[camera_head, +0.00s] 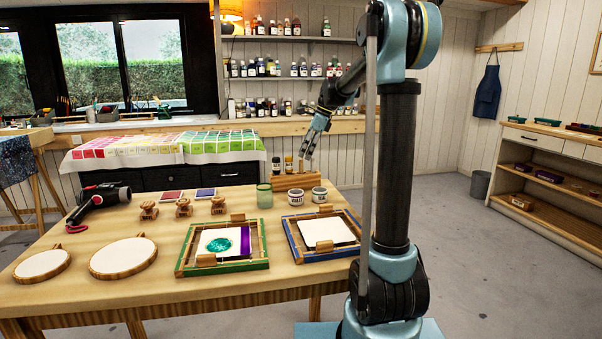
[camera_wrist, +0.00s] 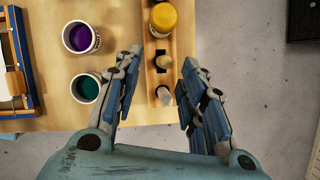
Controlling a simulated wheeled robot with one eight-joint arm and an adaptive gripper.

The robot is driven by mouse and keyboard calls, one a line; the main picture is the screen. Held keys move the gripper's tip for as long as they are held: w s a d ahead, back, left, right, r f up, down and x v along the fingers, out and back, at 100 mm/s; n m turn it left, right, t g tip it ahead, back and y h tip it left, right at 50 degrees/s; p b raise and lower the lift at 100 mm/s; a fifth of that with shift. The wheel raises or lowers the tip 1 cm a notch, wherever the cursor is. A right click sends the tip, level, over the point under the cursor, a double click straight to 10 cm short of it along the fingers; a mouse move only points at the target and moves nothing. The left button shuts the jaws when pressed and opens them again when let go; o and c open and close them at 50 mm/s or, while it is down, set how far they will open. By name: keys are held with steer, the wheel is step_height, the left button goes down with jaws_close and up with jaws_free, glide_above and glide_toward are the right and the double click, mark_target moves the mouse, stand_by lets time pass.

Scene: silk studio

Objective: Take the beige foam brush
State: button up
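A wooden rack (camera_head: 297,181) stands at the back right of the worktable; it also shows in the wrist view (camera_wrist: 152,108). A slim beige upright piece, apparently the foam brush (camera_head: 301,165), stands in it. In the wrist view a pale beige end (camera_wrist: 164,95) shows between my fingers, seen from above. My gripper (camera_head: 309,153) is above the rack, pointing down. In the wrist view my gripper (camera_wrist: 160,78) is open, one finger on each side of the beige end, with gaps visible. I cannot tell whether either finger touches it.
Jars of purple (camera_wrist: 79,37) and green paint (camera_wrist: 86,88) stand left of the rack. Two framed screens (camera_head: 222,246) (camera_head: 324,234) lie in front. Floor right of the rack is clear.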

mark_target(301, 164)
steer(key=shift+w+x, duration=0.15)
steer(key=shift+x, duration=1.5)
steer(key=shift+w+x, duration=0.2)
steer(key=shift+x, duration=1.45)
steer(key=shift+d, duration=0.1)
jaws_close()
